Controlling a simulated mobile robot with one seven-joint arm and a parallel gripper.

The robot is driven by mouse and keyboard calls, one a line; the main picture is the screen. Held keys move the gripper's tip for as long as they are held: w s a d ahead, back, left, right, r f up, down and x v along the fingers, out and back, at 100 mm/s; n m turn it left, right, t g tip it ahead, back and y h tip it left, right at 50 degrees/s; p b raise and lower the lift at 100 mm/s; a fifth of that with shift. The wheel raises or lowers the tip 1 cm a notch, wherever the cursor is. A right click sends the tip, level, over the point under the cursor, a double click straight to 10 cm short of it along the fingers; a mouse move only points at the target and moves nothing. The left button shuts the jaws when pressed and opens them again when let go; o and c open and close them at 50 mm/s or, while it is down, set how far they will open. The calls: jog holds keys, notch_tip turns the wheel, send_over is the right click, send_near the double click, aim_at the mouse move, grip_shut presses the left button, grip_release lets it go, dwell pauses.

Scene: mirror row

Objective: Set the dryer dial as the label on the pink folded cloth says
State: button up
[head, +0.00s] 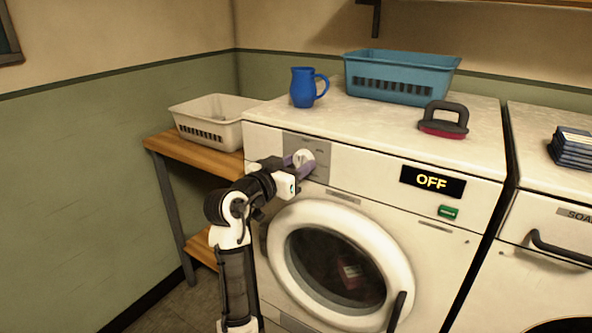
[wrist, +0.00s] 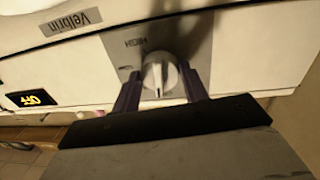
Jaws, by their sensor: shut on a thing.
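The dryer (head: 230,125) is the white machine in the middle of the head view, with a round glass door. Its white dial (head: 303,157) sits on a grey plate at the upper left of the front. My gripper (head: 300,163) is shut on the dial, with a purple finger on either side. The wrist view shows the dial (wrist: 160,75) between the fingers, beside the word HIGH; I cannot tell its exact setting. Behind the door glass is a dim reddish thing (head: 350,272) with a paler patch. I cannot tell whether it is the pink cloth, and no label is readable.
A display (head: 432,182) reads OFF, above a green button (head: 448,212). On the dryer top stand a blue jug (head: 303,88), a blue basket (head: 400,75) and a brush (head: 444,120). A white basket (head: 212,118) is on the wooden shelf at left. Another machine adjoins at right.

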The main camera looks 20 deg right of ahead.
jog(key=m+b, duration=0.3)
jog(key=m, duration=0.1)
jog(key=shift+f+y+b, duration=0.15)
jog(key=shift+y+b, duration=0.15)
jog(key=shift+b, duration=0.05)
jog(key=m+b, duration=0.2)
jog(key=m, duration=0.2)
jog(key=m+b, duration=0.2)
jog(key=m, duration=0.1)
jog(key=shift+y+b, duration=0.3)
jog(key=m+b, duration=0.1)
jog(key=m, duration=0.2)
jog(key=shift+m+t+b, duration=0.3)
jog(key=shift+t+b, duration=0.1)
jog(key=m+b, duration=0.1)
jog(key=m, duration=0.2)
jog(key=m+b, duration=0.1)
jog(key=m, duration=0.2)
jog(key=shift+s+t+y, duration=0.1)
jog(key=shift+t+y, duration=0.2)
jog(key=shift+y, duration=0.1)
jog(key=m+b, duration=0.1)
jog(key=m, duration=0.2)
jog(key=m+b, duration=0.1)
jog(key=m, duration=0.1)
jog(key=shift+d+r+m+t, duration=0.2)
jog(key=shift+m+t, duration=0.1)
jog(key=shift+m, duration=0.1)
